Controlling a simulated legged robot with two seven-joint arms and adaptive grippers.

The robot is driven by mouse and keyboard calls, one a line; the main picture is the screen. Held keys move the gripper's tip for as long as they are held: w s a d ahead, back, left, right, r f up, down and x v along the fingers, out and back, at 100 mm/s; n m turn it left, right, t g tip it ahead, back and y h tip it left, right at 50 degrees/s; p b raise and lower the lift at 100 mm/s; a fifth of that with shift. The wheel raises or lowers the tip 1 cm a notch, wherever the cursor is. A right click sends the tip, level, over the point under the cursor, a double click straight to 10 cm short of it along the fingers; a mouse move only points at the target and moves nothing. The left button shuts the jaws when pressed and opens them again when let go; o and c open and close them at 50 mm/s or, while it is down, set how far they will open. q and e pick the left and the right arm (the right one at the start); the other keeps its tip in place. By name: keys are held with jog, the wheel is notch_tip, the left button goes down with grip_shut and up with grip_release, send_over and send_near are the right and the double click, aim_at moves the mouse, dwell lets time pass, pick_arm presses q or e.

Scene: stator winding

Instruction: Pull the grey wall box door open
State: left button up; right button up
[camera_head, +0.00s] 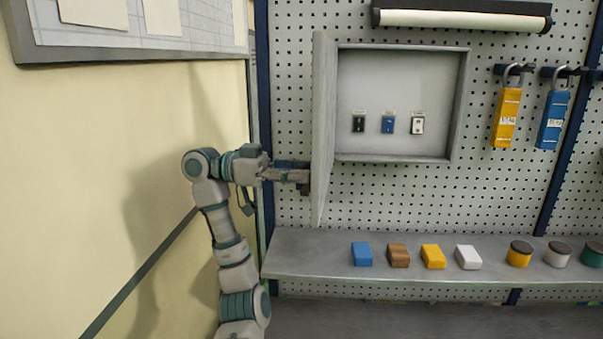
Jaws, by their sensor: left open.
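The grey wall box (460,110) is fixed to the pegboard. Its door (323,120) stands open on the left side, swung out from the box and seen nearly edge-on. Inside the box, several small switches or key-like items in black, blue and white sit low on the back panel. My left gripper (303,178) is open at the left of the door, near its lower half. Its fingertips are close to the door; I cannot tell if they touch it. The far side of the fingers is partly hidden. My right gripper is not in view.
A grey shelf (315,255) below the box carries several coloured blocks and round tins. A yellow padlock tag (507,117) and a blue one (552,119) hang right of the box. A lamp (460,18) is above. A cream wall with a whiteboard (150,45) is at left.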

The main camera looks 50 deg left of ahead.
pick_arm(q)
jog(key=shift+o, duration=1.2)
jog(key=shift+a, duration=0.15)
jog(key=shift+a+f, duration=0.1)
jog(key=shift+a, duration=0.1)
jog(key=v, duration=1.2)
jog(key=shift+a, duration=0.3)
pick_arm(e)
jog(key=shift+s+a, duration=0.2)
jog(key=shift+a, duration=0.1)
pick_arm(q)
jog(key=shift+w+d+f, duration=0.1)
jog(key=shift+d, duration=0.15)
